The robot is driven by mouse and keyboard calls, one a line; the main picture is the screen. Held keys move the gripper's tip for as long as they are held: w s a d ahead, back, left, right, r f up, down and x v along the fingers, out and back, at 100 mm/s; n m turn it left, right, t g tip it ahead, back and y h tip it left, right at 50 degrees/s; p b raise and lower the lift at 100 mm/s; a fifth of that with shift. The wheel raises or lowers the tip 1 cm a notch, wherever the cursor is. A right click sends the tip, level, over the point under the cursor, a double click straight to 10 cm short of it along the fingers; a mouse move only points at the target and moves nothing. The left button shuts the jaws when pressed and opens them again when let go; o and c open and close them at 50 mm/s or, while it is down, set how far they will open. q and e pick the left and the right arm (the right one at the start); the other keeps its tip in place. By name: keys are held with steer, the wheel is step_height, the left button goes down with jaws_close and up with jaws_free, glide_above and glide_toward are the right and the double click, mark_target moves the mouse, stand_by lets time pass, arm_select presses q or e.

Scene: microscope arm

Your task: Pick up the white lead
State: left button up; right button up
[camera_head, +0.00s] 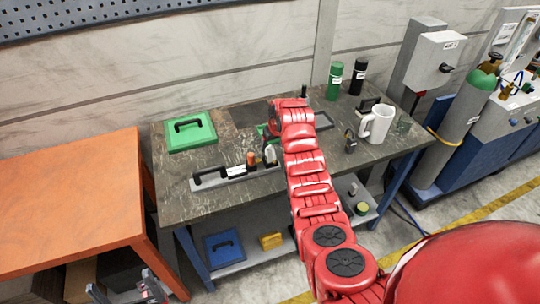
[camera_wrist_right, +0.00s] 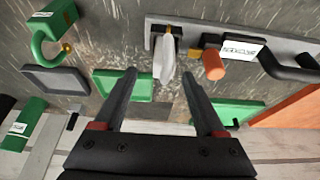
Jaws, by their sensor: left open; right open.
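A white pointed piece, which looks like the white lead (camera_wrist_right: 164,60), sits at a grey rack (camera_wrist_right: 195,38) in the right wrist view. It also shows as a small white shape (camera_head: 270,154) on the workbench in the head view. My right gripper (camera_wrist_right: 160,85) is open and empty, with the white piece beyond and roughly between its fingertips, apparently apart from them. In the head view my red right arm reaches over the bench and hides its own gripper. My left gripper (camera_head: 125,291) is open and empty at the lower left, below the bench top.
The rack also holds an orange-handled item (camera_wrist_right: 213,65) and a black-handled item (camera_wrist_right: 290,68), close to the white piece. A green case (camera_head: 190,131) lies at the bench's back left. A white mug (camera_head: 377,124) stands at right. An orange table (camera_head: 65,205) adjoins the left side.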

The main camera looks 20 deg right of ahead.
mark_target(270, 149)
steer(key=shift+w+a+f+p, duration=0.15)
steer(key=shift+f+p, duration=0.15)
steer(key=shift+p, duration=0.05)
steer(key=shift+w+a+f, duration=0.1)
steer(key=shift+w+f, duration=0.05)
steer(key=shift+f, duration=0.75)
steer(key=shift+w+f+p, duration=0.1)
steer(key=shift+w+p, duration=0.15)
steer(key=shift+p, duration=0.1)
steer(key=shift+w+f, duration=0.15)
steer(key=shift+f, duration=0.5)
jaws_close()
